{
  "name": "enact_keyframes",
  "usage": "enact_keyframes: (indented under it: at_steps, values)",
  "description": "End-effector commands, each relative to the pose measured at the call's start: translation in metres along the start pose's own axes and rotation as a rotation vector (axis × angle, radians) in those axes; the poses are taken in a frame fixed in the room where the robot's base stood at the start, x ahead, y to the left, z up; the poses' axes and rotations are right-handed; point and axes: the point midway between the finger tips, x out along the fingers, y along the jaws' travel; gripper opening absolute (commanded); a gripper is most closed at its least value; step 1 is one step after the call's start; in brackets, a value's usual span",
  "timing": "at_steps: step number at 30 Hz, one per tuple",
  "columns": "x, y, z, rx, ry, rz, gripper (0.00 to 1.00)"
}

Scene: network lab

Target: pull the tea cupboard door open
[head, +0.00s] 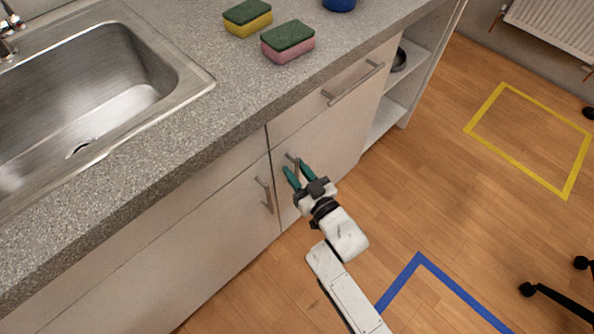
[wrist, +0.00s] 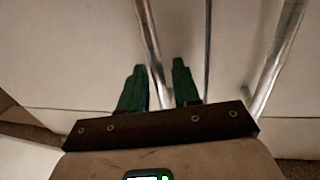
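Two pale cupboard doors sit side by side under the counter, and both look shut. The right door (head: 325,150) carries a slim metal handle (head: 293,159), partly hidden by my gripper. The left door (head: 215,225) has its own upright handle (head: 265,195). No label shows which door is the tea cupboard. My gripper (head: 296,172) has its green fingers apart at the right door's handle. In the wrist view, that handle (wrist: 148,40) runs down between the fingertips of my gripper (wrist: 159,75), with space beside it. The other handle (wrist: 280,55) stands to the right, past the door gap.
A drawer with a long handle (head: 352,84) is above the right door. The counter (head: 225,105) holds a sink (head: 90,85) and two sponges (head: 288,42). Open shelves (head: 400,85) are at the right end. The wooden floor (head: 400,205) in front is clear nearby; chair legs (head: 555,298) lie lower right.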

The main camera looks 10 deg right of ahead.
Motion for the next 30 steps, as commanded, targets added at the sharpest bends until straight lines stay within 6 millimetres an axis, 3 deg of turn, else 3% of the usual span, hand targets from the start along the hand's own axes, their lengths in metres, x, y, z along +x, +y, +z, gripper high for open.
enact_keyframes:
  at_steps: [6, 15, 30]
  values:
    - [0.0, -0.0001, -0.0001, 0.0, 0.0, 0.0, 0.3]
    - [-0.0001, -0.0001, -0.0002, 0.0, 0.0, 0.0, 0.01]
    - [-0.0006, 0.0, -0.0003, 0.0, 0.0, 0.0, 0.0]
